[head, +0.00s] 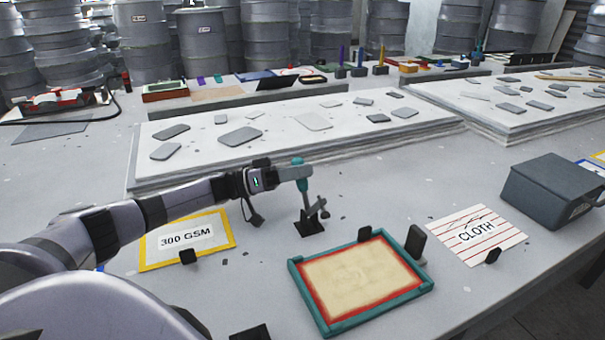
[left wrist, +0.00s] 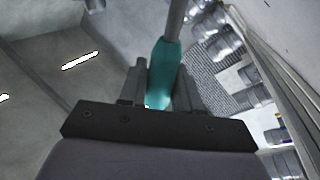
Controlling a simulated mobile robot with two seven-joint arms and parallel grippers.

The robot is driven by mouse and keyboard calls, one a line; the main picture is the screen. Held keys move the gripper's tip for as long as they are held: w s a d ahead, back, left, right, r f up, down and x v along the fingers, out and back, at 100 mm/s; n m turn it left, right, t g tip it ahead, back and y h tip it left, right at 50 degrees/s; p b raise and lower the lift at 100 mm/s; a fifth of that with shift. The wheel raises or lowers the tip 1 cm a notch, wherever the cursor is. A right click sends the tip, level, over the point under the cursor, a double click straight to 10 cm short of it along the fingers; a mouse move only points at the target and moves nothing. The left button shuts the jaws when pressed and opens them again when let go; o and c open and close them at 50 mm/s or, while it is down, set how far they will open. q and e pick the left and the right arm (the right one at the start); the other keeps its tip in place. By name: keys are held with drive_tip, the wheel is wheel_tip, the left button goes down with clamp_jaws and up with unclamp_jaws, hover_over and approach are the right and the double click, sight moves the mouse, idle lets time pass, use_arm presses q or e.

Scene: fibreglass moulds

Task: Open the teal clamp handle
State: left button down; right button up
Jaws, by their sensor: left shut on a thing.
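The teal clamp handle (head: 302,179) stands roughly upright above its dark clamp base (head: 309,226) on the grey table, in the middle of the head view. My left gripper (head: 298,173) reaches in from the left and is shut on the upper part of the handle. In the left wrist view the teal grip (left wrist: 163,72) sits between the two fingers (left wrist: 160,88), with a grey metal bar running from it to the top edge. The fingers cover part of the handle. My right gripper is not in view.
A teal-framed mould (head: 408,255) lies in front of the clamp. A yellow-edged "300 GSM" card (head: 228,241) lies left, a "CLOTH" card (head: 506,235) right. A grey box (head: 552,187) stands far right. White slabs (head: 350,140) with grey pieces lie behind; drums (head: 204,48) stand farther back.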

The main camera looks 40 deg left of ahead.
use_arm(q)
drive_tip(key=shift+w+a+f+n+t, duration=0.2)
drive_tip(key=shift+f+n+t, duration=0.1)
drive_tip(key=shift+n, duration=0.2)
drive_tip(key=c, duration=0.9)
unclamp_jaws()
drive_tip(key=shift+o, duration=0.2)
drive_tip(key=shift+s+a, duration=0.1)
drive_tip(key=shift+s+a+f, duration=0.1)
drive_tip(key=shift+s+a, duration=0.05)
drive_tip(key=shift+a, duration=0.05)
drive_tip(key=r+b+v, duration=0.2)
drive_tip(key=r+v, duration=0.1)
drive_tip(key=v, duration=1.1)
drive_tip(key=shift+s+a, duration=0.25)
